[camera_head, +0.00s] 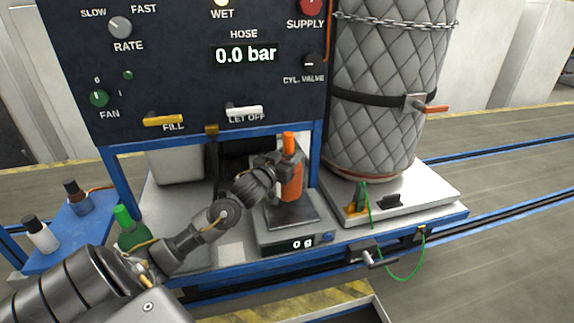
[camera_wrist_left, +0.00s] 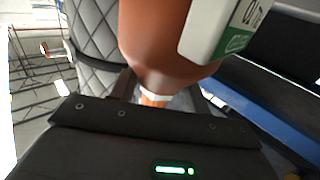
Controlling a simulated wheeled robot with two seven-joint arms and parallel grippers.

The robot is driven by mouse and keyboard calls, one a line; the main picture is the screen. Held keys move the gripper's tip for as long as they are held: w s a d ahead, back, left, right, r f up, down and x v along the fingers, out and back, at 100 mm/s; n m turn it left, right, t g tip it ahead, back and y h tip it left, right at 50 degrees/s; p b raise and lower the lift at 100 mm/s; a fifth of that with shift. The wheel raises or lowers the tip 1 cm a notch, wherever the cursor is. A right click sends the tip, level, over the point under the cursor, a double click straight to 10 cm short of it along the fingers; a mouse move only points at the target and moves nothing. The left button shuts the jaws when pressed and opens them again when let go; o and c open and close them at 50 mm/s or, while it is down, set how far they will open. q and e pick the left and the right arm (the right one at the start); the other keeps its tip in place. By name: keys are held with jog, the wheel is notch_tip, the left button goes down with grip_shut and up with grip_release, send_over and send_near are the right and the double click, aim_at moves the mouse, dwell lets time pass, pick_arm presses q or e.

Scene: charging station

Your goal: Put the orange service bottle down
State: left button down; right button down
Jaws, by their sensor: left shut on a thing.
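The orange service bottle (camera_head: 292,184) is upright in the head view, over the dark pan (camera_head: 296,216) of a scale (camera_head: 290,240) whose display reads 0 g. My left gripper (camera_head: 275,168) is shut on the bottle, reaching it from the left. A gap between the bottle's base and the pan is hard to make out. In the left wrist view the orange bottle (camera_wrist_left: 160,40) fills the upper middle, with a white and green label on its right, and the left gripper (camera_wrist_left: 158,98) is at its neck. My right gripper is not in view.
A control panel (camera_head: 200,70) overhangs the shelf. A quilted cylinder (camera_head: 385,90) stands right of the scale on a white plate (camera_head: 440,188). A green bottle (camera_head: 130,232) stands behind my left arm.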

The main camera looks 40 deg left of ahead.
pick_arm(q)
jog(key=shift+w+a+f, duration=0.3)
jog(key=shift+a+f, duration=0.15)
jog(key=shift+f, duration=0.1)
notch_tip(320, 180, down, 2)
jog(key=shift+f+p, duration=0.1)
jog(key=shift+p, duration=0.4)
jog(key=shift+f, duration=0.35)
jog(key=c, duration=0.7)
grip_release()
jog(key=shift+d+f, duration=0.1)
jog(key=shift+f, duration=0.05)
jog(key=s+d+b, duration=0.2)
jog(key=s, duration=1)
